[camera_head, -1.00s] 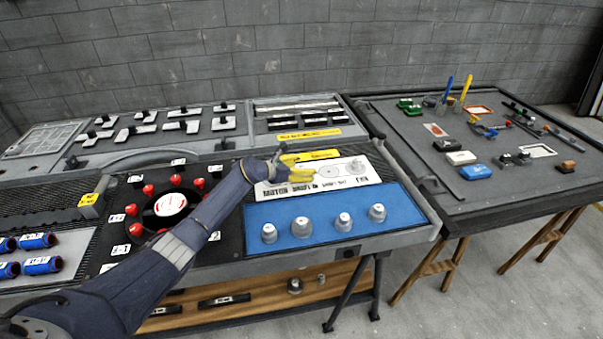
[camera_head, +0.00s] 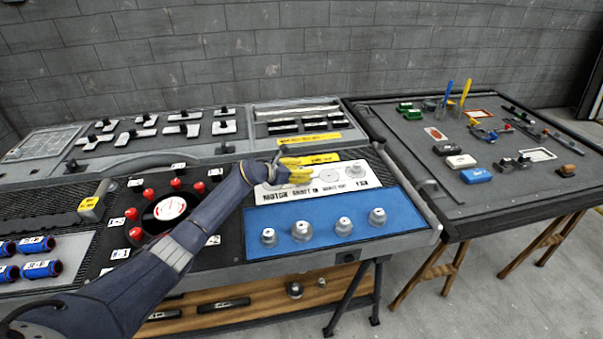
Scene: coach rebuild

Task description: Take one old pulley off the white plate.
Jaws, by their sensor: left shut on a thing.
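The white plate (camera_head: 344,181) with black lettering lies on the bench behind the blue mat. A grey pulley (camera_head: 355,169) stands at the plate's right end, and a flat round mark shows near the middle. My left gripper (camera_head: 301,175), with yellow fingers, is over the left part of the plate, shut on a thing. The fingers and arm hide that thing, so I cannot tell whether it still touches the plate. My right gripper is out of view.
Several grey pulleys (camera_head: 302,230) stand on the blue mat (camera_head: 400,217) in front of the plate. A yellow strip (camera_head: 322,158) lies just behind the plate. A dial panel with red knobs (camera_head: 136,234) is at left. A second table (camera_head: 440,205) stands at right.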

